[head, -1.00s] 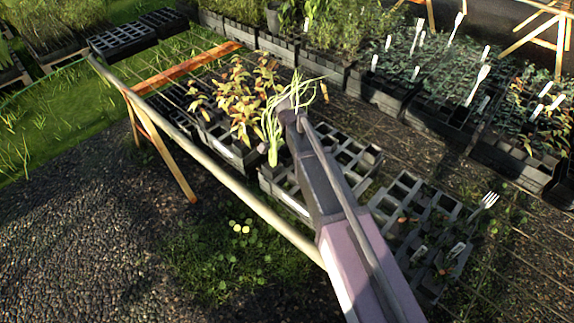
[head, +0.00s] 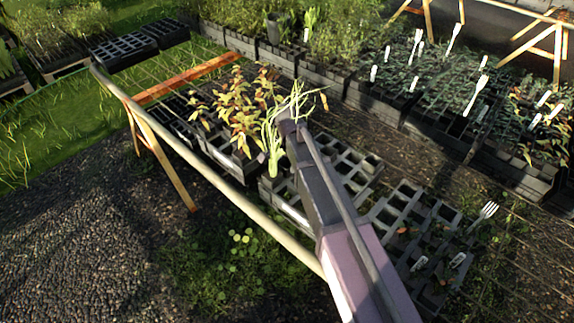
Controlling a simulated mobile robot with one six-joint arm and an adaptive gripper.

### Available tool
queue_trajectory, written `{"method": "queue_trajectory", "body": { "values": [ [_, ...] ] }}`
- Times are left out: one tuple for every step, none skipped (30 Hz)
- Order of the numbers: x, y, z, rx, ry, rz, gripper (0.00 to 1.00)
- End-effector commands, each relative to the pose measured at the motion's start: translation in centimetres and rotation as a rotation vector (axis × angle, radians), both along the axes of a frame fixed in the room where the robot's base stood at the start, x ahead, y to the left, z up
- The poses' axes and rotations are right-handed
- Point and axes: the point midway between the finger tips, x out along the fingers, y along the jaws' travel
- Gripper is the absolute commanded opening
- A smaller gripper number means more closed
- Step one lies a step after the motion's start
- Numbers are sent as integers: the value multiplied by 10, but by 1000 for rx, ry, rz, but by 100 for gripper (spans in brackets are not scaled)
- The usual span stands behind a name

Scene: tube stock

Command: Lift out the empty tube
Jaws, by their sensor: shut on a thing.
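My gripper (head: 283,122) is at the end of my arm, seen from behind, with its fingers mostly hidden. It is shut on a green plant (head: 273,147) with long thin leaves and a paler lower end. The plant hangs at the left of the gripper, over the near-left part of a grey cell tray (head: 283,203). I cannot tell whether its lower end is clear of the tray. Many cells of this tray look dark and empty, but my arm hides part of it. I cannot make out a single empty tube.
A tray of yellow-orange seedlings (head: 238,108) stands just left. Another grey cell tray (head: 397,208) with white labels lies to the right. Dark trays of green plants (head: 345,55) line the back. A wooden rail (head: 205,172) runs along the bench's near side, with gravel beyond it.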

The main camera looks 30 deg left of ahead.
Motion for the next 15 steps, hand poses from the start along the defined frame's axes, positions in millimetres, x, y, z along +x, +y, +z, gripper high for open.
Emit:
{"method": "queue_trajectory", "body": {
  "values": [
    [0, 0, 4, 0, 0, 0, 48],
    [0, 0, 5, 0, 0, 0, 48],
    [0, 0, 7, 0, 0, 0, 48],
    [0, 0, 9, 0, 0, 0, 48],
    [0, 0, 11, 0, 0, 0, 48],
    [0, 0, 14, 0, 0, 0, 48],
    [0, 0, 16, 0, 0, 0, 48],
    [0, 0, 19, 0, 0, 0, 48],
    [0, 0, 22, 0, 0, 0, 48],
    [0, 0, 25, 0, 0, 0, 48],
    [0, 0, 28, 0, 0, 0, 48],
    [0, 0, 32, 0, 0, 0, 48],
    [0, 0, 35, 0, 0, 0, 48],
    [0, 0, 39, 0, 0, 0, 48],
    [0, 0, 43, 0, 0, 0, 48]
  ]
}}
